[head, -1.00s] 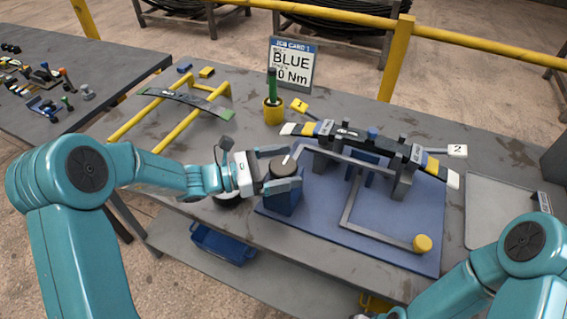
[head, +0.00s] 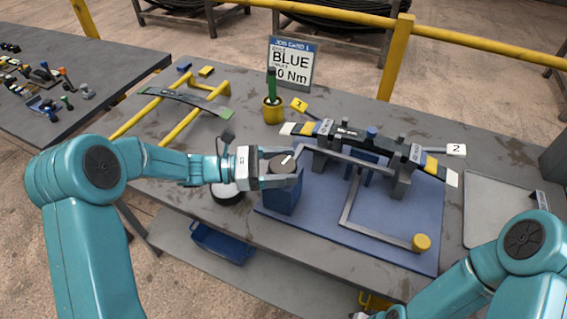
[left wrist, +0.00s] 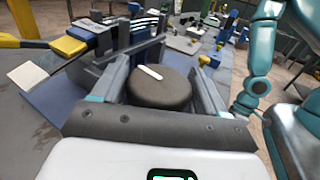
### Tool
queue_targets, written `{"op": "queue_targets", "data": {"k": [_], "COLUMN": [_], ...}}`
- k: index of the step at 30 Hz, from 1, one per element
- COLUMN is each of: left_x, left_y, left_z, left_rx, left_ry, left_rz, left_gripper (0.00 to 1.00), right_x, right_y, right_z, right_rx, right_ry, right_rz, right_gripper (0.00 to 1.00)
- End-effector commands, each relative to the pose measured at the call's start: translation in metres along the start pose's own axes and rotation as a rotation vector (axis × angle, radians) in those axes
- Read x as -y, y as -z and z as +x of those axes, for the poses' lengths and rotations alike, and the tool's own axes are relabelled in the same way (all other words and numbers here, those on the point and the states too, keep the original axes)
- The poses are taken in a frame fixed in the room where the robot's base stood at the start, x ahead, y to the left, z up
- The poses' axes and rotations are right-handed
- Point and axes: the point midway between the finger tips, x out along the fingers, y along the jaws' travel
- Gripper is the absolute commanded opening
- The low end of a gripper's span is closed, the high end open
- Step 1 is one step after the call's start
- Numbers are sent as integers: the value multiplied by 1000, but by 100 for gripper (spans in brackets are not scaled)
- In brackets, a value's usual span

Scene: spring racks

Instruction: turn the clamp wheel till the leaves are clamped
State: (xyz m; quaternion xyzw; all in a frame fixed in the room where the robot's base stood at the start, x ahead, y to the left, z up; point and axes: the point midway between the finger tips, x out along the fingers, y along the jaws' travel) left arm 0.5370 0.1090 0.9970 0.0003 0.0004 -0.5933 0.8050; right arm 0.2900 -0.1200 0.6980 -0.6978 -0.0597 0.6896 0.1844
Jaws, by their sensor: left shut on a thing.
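The clamp wheel (head: 284,164) is a dark round knob with a white mark, on top of a blue block (head: 283,198) at the left of the blue base plate. My left gripper (head: 282,169) is shut on the wheel, a finger on each side. The left wrist view shows the wheel (left wrist: 159,89) between the fingers, its white mark pointing up and left. The leaves (head: 375,141), a dark curved stack with white and yellow ends, lie across the grey clamp posts (head: 403,172). Of my right arm only links show; its gripper is out of view.
A yellow-tipped crank lever (head: 421,242) lies over the base plate's front. A yellow cup (head: 273,110) with a green marker, a job card (head: 291,64) reading BLUE and a yellow rack (head: 180,122) with a leaf stand behind. A grey tray (head: 505,215) is at right.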

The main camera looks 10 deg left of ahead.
Motion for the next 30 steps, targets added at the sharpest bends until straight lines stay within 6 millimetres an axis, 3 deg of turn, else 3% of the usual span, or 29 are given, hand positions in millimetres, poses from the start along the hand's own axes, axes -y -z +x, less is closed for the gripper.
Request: {"op": "queue_targets", "data": {"k": [16, 30], "left_x": [0, 0], "left_y": [1, 0], "left_z": [0, 0], "left_rx": [-1, 0], "left_ry": [429, 583], "left_rz": [1, -1], "left_gripper": [43, 43], "right_x": [1, 1], "right_y": [0, 0], "right_z": [-2, -2], "right_rx": [0, 0], "right_ry": [0, 0], "right_rz": [0, 0], "right_gripper": [43, 43]}}
